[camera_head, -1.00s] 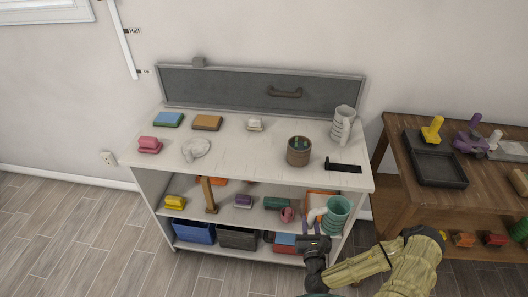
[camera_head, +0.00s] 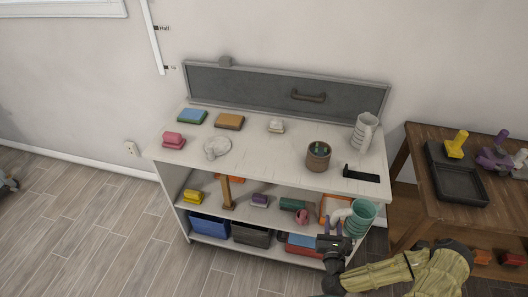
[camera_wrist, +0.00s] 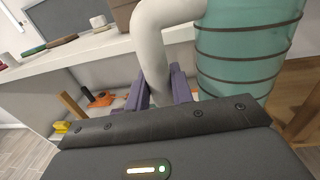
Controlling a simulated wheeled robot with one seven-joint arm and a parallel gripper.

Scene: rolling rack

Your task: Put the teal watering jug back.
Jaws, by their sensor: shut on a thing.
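The teal watering jug (camera_head: 362,219) has dark bands and a pale curved handle. In the head view it is in front of the rack's right end, below the top board. My gripper (camera_head: 337,226) is at its left side, shut on the handle. In the wrist view, my gripper's purple fingers (camera_wrist: 160,86) sit either side of the pale handle (camera_wrist: 152,45), and the teal body (camera_wrist: 240,50) rises to the right. The jug's base is hidden in both views. The rack (camera_head: 268,158) has a white top and shelves below.
On the rack top, a ribbed grey jug (camera_head: 363,132), a brown pot (camera_head: 318,156) and a black bracket (camera_head: 361,174) stand at the right. Several small things are on the middle shelf, bins (camera_head: 208,229) below. A wooden table (camera_head: 420,197) with a dark tray (camera_head: 457,175) stands right.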

